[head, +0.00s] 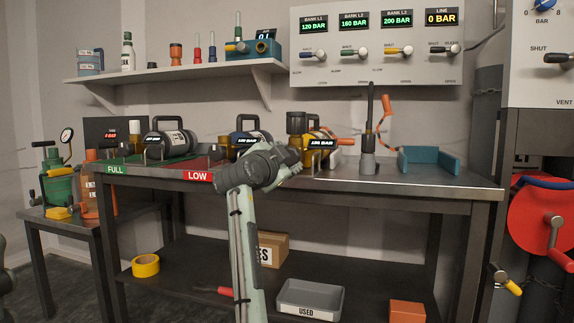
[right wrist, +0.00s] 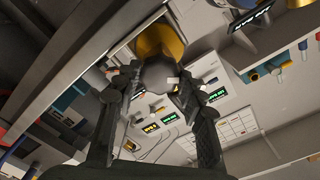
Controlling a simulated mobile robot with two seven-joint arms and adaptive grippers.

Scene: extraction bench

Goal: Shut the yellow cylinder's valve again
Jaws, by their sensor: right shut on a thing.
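The yellow cylinder (head: 317,133) lies on the bench, right of two other cylinders, with a lit pressure display at its front. My right arm reaches up to it in the head view, and the right gripper (head: 294,156) is at its near end, hiding part of it. In the right wrist view the yellow cylinder (right wrist: 160,38) shows beyond the fingers. There the right gripper (right wrist: 154,88) is shut on the grey rounded valve (right wrist: 158,76) at the cylinder's end. Whether the valve is open or shut cannot be told. My left gripper is not in view.
A black-bodied cylinder (head: 170,138) and a blue one (head: 250,138) lie to the left. A grey stand with an orange-handled tool (head: 368,150) and a teal holder (head: 430,160) are to the right. A valve panel (head: 376,45) hangs above.

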